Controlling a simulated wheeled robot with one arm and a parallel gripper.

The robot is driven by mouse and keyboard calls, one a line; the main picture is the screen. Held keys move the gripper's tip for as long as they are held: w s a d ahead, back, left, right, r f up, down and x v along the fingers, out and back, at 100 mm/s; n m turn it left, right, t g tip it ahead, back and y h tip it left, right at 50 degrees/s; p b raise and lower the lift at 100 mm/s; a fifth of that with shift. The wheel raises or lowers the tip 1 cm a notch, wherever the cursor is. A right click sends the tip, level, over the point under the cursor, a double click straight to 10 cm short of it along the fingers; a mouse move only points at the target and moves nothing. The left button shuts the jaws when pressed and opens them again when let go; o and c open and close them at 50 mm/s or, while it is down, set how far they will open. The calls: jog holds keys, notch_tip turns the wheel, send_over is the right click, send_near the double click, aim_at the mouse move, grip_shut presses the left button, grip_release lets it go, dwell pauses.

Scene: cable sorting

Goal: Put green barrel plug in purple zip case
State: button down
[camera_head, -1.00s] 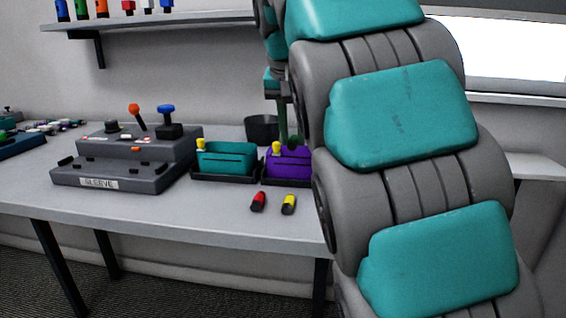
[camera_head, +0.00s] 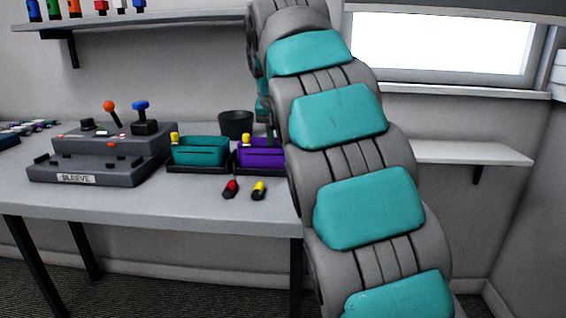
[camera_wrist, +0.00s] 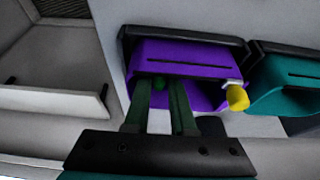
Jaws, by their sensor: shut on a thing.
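The purple zip case (camera_head: 262,156) sits in a black tray at the right end of the table, partly hidden by my arm. It has a yellow tab at its corner. In the wrist view the purple case (camera_wrist: 190,55) lies just past my fingertips. My gripper (camera_wrist: 160,88) is shut on a small green barrel plug (camera_wrist: 158,83), mostly hidden between the fingers. The plug overlaps the case's near edge in that view; I cannot tell whether it is inside or above it. In the head view my arm hides most of the gripper.
A teal case (camera_head: 203,150) stands left of the purple one, and a black cup (camera_head: 235,123) behind them. A red plug (camera_head: 231,188) and a yellow plug (camera_head: 258,190) lie in front. A grey console (camera_head: 100,155) stands farther left. A wall shelf (camera_head: 470,153) is at the right.

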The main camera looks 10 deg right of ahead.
jog(key=shift+f, duration=0.85)
jog(key=shift+f, duration=0.2)
jog(key=c, duration=1)
grip_release()
jog(key=shift+r, duration=0.1)
